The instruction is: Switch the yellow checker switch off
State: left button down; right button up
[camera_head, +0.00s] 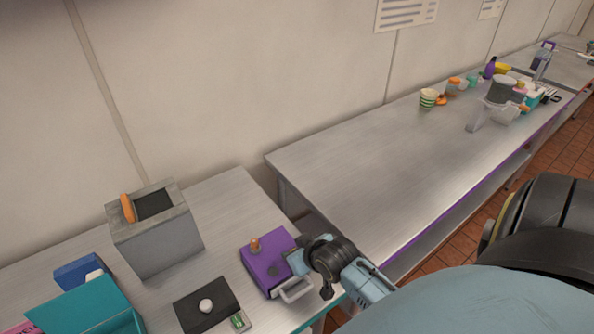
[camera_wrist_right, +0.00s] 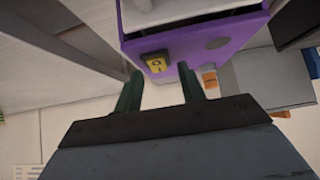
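The yellow switch (camera_wrist_right: 156,62) sits on a side face of a purple box (camera_wrist_right: 190,47) in the right wrist view. It has dark marks on its face. In the head view the purple box (camera_head: 262,258) stands on the near metal table, with an orange knob on top and a grey handle at its front. My right gripper (camera_wrist_right: 159,78) is open and empty, its two dark green fingers apart with the switch lying between and just beyond their tips. In the head view it is at the box's right side, where the switch is hidden. My left gripper is out of view.
A grey open bin (camera_head: 160,246) stands left of the purple box. A black board (camera_head: 190,307) with a white round thing lies in front of it, and a teal box (camera_head: 85,308) is at the lower left. A second long table (camera_head: 370,165) holds several items at its far end.

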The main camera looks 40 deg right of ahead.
jog(key=v, duration=1.3)
jog(key=shift+s+a+r, duration=0.1)
jog(key=shift+s, duration=0.05)
dwell(0.4)
